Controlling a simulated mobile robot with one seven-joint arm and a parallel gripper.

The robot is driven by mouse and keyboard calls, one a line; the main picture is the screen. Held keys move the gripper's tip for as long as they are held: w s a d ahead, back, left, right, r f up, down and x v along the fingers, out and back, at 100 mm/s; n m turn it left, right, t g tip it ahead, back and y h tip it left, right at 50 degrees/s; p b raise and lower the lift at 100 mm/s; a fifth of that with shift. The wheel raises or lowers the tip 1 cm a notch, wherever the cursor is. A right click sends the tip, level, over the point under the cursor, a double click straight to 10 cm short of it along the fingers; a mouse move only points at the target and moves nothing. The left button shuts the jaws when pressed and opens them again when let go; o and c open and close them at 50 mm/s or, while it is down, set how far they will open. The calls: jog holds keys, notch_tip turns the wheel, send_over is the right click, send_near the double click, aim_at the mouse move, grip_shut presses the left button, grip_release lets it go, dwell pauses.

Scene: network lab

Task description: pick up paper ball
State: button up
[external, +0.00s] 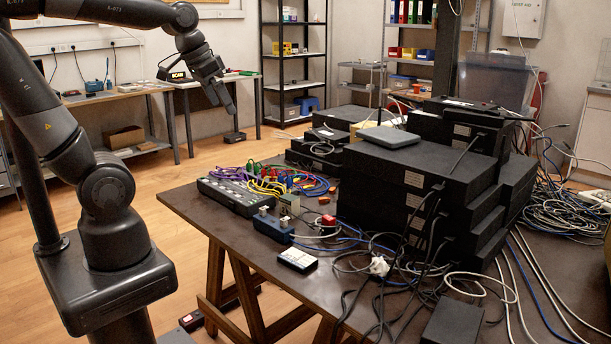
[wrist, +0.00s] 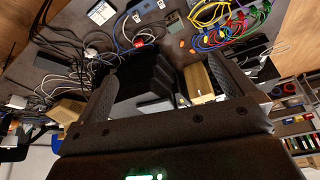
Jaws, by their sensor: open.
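I cannot make out a paper ball for certain in either view. A small white lump (external: 378,266) lies among the cables near the table's front edge; it looks more like a plug. My gripper (external: 229,106) hangs in the air at the upper left in the external view, beyond the near table's left end. In the wrist view its fingers (wrist: 172,56) are spread apart, with nothing seen held between them. The dark table (external: 195,204) shows beyond them.
Stacked black network boxes (external: 400,185) fill the table's middle. A grey switch (external: 230,196) with coloured cables (external: 290,180) stands at its left. A blue device (external: 272,226) and a small white-topped box (external: 297,260) lie near the front edge. Loose cables cover the right side.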

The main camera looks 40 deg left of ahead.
jog(key=s+a+f+n+t+y, duration=0.1)
jog(key=s+a+f+n, duration=0.1)
jog(key=s, duration=0.3)
jog(key=shift+a+n, duration=0.4)
jog(key=shift+a, duration=0.3)
jog(key=shift+s+f, duration=0.1)
jog(key=c, duration=0.6)
